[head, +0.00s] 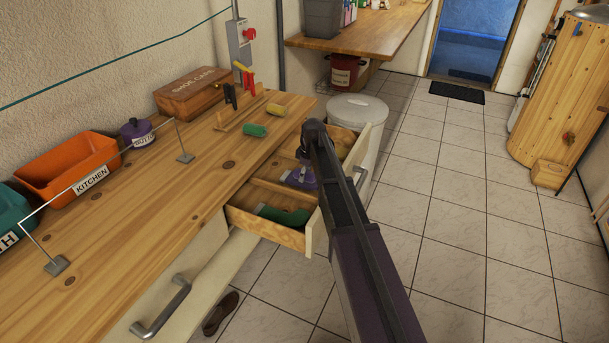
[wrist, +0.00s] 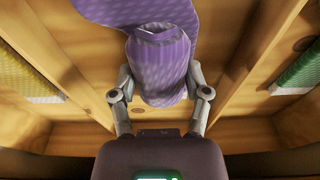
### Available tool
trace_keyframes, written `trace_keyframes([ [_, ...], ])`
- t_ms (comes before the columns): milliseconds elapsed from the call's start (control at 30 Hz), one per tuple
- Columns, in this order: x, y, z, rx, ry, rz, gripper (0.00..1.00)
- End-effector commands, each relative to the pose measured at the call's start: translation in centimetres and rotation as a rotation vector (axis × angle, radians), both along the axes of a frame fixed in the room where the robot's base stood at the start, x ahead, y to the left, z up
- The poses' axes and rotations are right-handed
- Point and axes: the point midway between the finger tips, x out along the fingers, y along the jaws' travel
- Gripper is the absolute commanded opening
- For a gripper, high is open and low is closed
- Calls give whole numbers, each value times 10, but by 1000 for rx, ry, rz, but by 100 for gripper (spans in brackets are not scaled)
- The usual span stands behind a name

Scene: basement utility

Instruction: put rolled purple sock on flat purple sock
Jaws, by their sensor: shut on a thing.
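The rolled purple sock (wrist: 160,65) is between the two fingers of my gripper (wrist: 161,82), which is shut on it. The flat purple sock (wrist: 188,14) lies in the middle compartment of the open drawer (head: 316,239). In the wrist view the rolled sock overlaps the flat sock and hides part of it. I cannot tell whether the two touch. In the head view my gripper (head: 304,168) is down at the middle compartment, with purple cloth (head: 297,180) showing beside it, and my arm hides part of the drawer.
A flat green sock (head: 285,215) lies in the near compartment; yellow cloth (wrist: 22,78) shows in the other side compartment. Wooden dividers stand on both sides of my gripper. A rolled green sock (head: 255,130) and a rolled yellow sock (head: 275,109) are on the counter (head: 190,190).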

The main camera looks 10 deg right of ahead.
Motion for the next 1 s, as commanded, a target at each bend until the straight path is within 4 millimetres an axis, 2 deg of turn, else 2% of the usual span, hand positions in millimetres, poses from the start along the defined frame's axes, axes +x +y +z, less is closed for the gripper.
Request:
trace_keyframes([
  [167, 0, 0, -4, 0, 0, 0, 23],
  [200, 0, 0, -4, 0, 0, 0, 64],
  [300, 0, 0, -3, 0, 0, 0, 94],
  [767, 0, 0, -2, 0, 0, 0, 96],
  [1000, 0, -1, 4, 0, 0, -1, 96],
])
